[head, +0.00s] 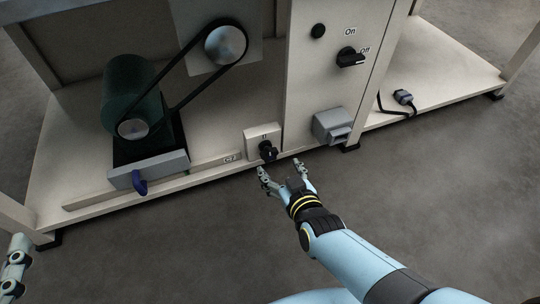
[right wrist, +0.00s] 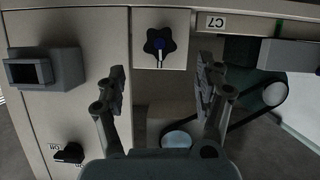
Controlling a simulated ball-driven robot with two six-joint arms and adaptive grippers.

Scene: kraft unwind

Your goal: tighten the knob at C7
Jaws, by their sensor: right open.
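The knob at C7 is a dark, lobed star knob (head: 267,151) on a pale box (head: 262,132) low on the machine's front. The C7 label (head: 231,159) is to its left in the head view. My right gripper (head: 280,167) is open and empty, just in front of the knob. In the right wrist view its fingers (right wrist: 160,78) are spread to either side of the knob's line, apart from it. My left gripper (head: 15,265) shows only partly at the left edge.
A grey socket box (head: 333,126) is close right of the knob. A black On/Off switch (head: 350,57) is above it. A green motor (head: 132,95) with a belt and a blue lever (head: 139,185) are at left. The grey floor in front is clear.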

